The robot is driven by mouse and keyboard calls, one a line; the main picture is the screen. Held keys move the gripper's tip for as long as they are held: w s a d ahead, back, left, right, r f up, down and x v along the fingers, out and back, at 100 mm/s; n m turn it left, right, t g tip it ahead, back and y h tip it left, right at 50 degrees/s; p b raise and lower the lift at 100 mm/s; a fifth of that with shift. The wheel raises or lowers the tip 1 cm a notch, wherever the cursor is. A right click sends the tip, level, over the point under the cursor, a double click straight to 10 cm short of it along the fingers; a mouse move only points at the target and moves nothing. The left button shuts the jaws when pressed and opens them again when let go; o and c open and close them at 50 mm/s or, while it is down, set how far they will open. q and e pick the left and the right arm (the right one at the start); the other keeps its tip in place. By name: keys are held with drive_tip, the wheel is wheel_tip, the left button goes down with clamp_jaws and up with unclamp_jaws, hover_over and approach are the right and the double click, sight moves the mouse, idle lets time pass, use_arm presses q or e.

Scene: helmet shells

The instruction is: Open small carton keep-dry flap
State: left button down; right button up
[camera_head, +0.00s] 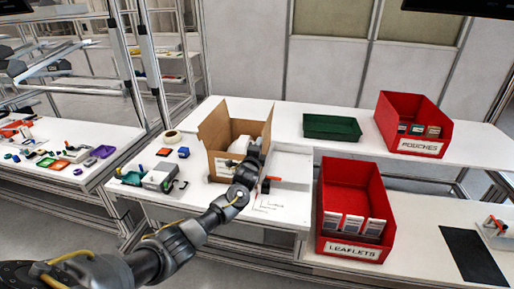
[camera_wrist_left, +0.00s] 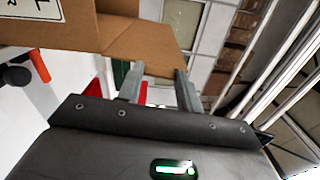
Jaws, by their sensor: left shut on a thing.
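The brown carton (camera_head: 222,163) stands open on the white table in the head view, with white contents (camera_head: 240,144) showing inside. Flaps stand up at its left and back. My left gripper (camera_head: 256,148) is at the carton's right front side and hides part of it. In the left wrist view the fingers of my left gripper (camera_wrist_left: 158,76) reach to a brown cardboard flap (camera_wrist_left: 140,42) and are shut on it. A white printed label (camera_wrist_left: 30,12) shows on the cardboard at upper left. My right gripper is not in view.
A red leaflets bin (camera_head: 352,190) stands right of the carton, and a red pouches bin (camera_head: 412,120) behind it. A green tray (camera_head: 331,127) lies at the back. A tape roll (camera_head: 172,137) and small boxes lie left. A black mat (camera_head: 472,255) lies far right.

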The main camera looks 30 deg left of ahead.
use_arm(q)
drive_tip(key=c, duration=0.9)
unclamp_jaws()
drive_tip(key=shift+s, duration=0.1)
drive_tip(key=b+v, duration=0.2)
drive_tip(key=v, duration=0.8)
drive_tip(key=shift+s+d, duration=0.1)
drive_tip(key=shift+s, duration=0.2)
